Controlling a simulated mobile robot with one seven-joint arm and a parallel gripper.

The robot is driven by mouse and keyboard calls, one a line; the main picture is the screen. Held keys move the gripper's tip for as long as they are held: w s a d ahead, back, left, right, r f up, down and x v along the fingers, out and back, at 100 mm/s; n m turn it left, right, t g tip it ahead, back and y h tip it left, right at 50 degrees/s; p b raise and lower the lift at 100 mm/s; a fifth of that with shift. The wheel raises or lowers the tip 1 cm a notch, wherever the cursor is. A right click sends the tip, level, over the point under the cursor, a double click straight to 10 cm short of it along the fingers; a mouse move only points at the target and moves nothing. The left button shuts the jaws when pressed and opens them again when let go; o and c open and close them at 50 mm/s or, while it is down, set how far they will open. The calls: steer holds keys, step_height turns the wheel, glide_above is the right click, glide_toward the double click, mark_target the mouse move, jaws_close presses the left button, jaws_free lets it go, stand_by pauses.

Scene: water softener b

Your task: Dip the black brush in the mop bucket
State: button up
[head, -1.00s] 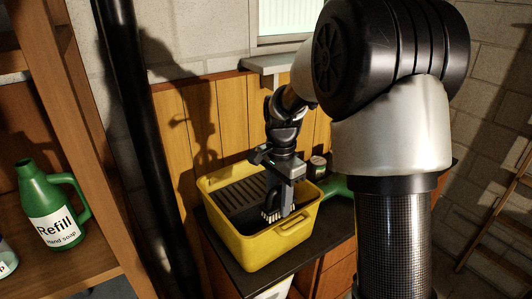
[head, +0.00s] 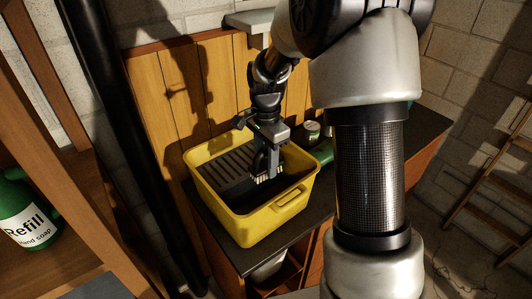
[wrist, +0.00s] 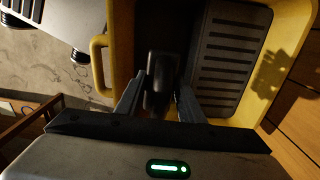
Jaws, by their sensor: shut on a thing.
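The yellow mop bucket (head: 245,224) stands on a dark counter, with a dark slatted wringer tray (head: 225,172) in its back left part. My gripper (head: 268,158) points down over the bucket. It is shut on the black brush (head: 266,179), whose pale bristles show below the jaws, inside the outline of the bucket opening. In the wrist view the black brush (wrist: 161,85) sits between the two fingers (wrist: 160,100), with the yellow bucket wall on both sides. I cannot tell how deep the bristles are or whether they touch anything.
The dark counter (head: 425,130) holds a green object (head: 323,153) and a small can (head: 312,131) right of the bucket. A black pipe (head: 120,130) and a wooden shelf with a green soap jug (head: 30,215) stand at left. A wooden panel wall is behind.

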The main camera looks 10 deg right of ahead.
step_height(320, 180, down, 15)
steer(key=b, duration=0.3)
steer(key=shift+r+b, duration=0.15)
steer(key=shift+b, duration=0.15)
steer(key=shift+a, duration=0.15)
stand_by(0.7)
steer(key=shift+s+a, duration=0.15)
steer(key=shift+a, duration=0.15)
steer(key=shift+d, duration=0.2)
steer(key=shift+w+d+b, duration=0.2)
steer(key=shift+d+b, duration=0.05)
steer(key=shift+b, duration=0.05)
steer(key=shift+s+a, duration=0.15)
steer(key=shift+a, duration=0.25)
